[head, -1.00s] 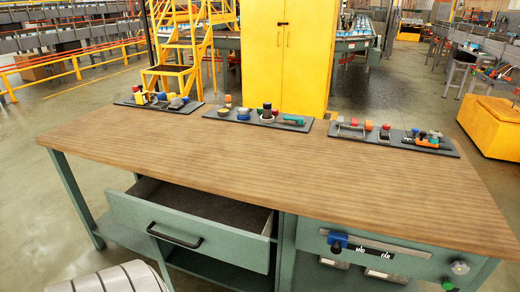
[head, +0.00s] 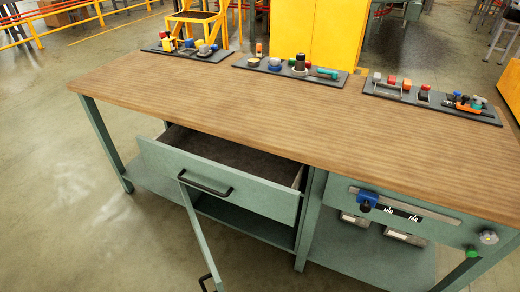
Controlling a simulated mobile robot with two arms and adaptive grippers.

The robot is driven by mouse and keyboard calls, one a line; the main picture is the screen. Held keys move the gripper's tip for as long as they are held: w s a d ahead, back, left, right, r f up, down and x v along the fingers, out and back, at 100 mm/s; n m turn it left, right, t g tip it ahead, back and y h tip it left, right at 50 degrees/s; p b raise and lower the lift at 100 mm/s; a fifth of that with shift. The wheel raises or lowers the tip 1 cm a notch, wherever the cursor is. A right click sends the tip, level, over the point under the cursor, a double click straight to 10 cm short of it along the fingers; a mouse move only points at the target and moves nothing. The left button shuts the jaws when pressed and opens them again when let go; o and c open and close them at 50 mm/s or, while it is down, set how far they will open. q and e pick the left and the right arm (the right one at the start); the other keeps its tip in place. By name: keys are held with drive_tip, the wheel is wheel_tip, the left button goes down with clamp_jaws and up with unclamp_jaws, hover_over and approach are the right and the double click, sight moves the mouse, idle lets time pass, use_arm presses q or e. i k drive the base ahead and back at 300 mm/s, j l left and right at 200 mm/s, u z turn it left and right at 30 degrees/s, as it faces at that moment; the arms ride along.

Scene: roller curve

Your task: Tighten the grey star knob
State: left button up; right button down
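The grey star knob (head: 488,237) sits at the right end of the workbench's green front panel (head: 420,222), near the right edge of the head view. A green knob (head: 472,253) is just below and left of it. The star knob is small here, and I cannot tell how tight it is. Neither of my grippers shows in the head view.
The wooden bench top (head: 290,120) is mostly clear, with dark panels of controls along its back edge. A drawer (head: 215,180) stands open at the left front, and a green door (head: 200,240) sticks out below it. A blue slider (head: 367,201) is on the front panel.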

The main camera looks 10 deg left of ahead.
sight(489, 237)
drive_tip(key=u, duration=0.25)
drive_tip(key=z, duration=1.8)
